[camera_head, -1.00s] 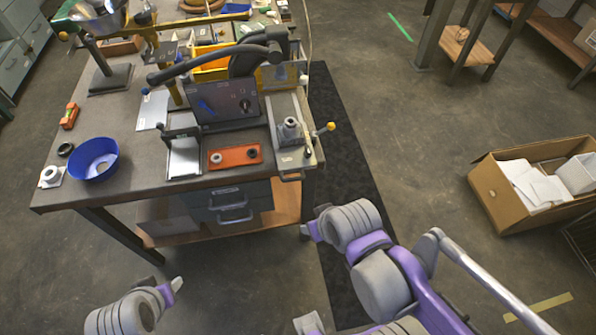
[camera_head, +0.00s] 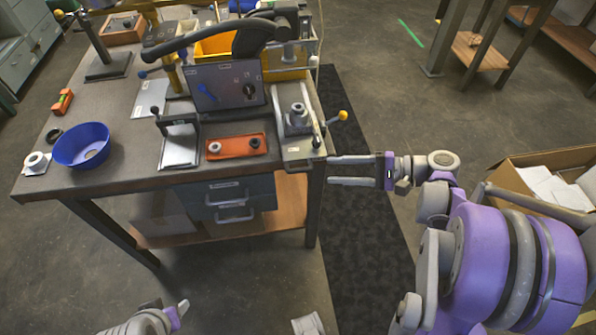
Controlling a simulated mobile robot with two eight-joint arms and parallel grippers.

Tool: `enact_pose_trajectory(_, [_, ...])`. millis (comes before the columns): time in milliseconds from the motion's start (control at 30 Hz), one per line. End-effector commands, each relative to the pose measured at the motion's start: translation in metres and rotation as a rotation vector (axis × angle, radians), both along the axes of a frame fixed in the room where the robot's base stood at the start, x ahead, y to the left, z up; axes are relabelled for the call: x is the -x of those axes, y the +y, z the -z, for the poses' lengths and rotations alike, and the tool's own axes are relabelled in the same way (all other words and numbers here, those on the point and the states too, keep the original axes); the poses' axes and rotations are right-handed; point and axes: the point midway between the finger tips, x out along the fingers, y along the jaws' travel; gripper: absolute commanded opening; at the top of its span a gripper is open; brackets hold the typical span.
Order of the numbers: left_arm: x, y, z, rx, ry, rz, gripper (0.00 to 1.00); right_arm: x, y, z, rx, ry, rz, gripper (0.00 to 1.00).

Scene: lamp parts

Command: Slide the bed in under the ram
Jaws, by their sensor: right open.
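What looks like the bed, a grey metal slide plate (camera_head: 297,152) with a small cylindrical fixture (camera_head: 298,116) on it, lies at the right end of the workbench. A lever with a yellow knob (camera_head: 342,115) sticks out at its right side. The ram cannot be clearly made out; a dark press head with a curved arm (camera_head: 252,38) stands behind the bed. My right gripper (camera_head: 331,171) is open and empty, its fingers pointing left, just right of the bed's front end and apart from it. My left gripper (camera_head: 181,309) shows only partly at the bottom; its fingers are unclear.
On the workbench (camera_head: 110,172) are a blue bowl (camera_head: 82,145), an orange tray (camera_head: 236,146) with dark and light round parts, a grey panel (camera_head: 228,88) and a yellow bin (camera_head: 284,62). A cardboard box (camera_head: 510,178) stands on the floor at right.

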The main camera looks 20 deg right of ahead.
Motion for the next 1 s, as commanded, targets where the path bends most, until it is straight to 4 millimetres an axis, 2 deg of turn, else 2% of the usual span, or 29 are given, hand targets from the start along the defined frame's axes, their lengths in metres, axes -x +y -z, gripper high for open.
enact_pose_trajectory(300, [0.000,0.000,0.003,0.000,0.001,0.000,0.50,-0.030,0.051,0.013,0.002,0.002,-0.007,0.46])
enact_pose_trajectory(500, [0.000,0.000,0.005,0.000,0.002,0.000,0.50,-0.046,0.074,0.019,0.003,0.002,-0.005,0.46])
enact_pose_trajectory(667, [0.000,0.000,0.006,0.000,0.002,0.000,0.50,-0.051,0.081,0.021,0.003,0.001,-0.002,0.46])
enact_pose_trajectory(933, [0.000,0.000,0.005,0.000,0.002,0.000,0.50,-0.052,0.082,0.021,0.004,0.002,-0.002,0.46])
enact_pose_trajectory(1000, [0.000,0.000,0.006,0.000,0.002,0.000,0.50,-0.052,0.082,0.021,0.004,0.002,-0.002,0.35])
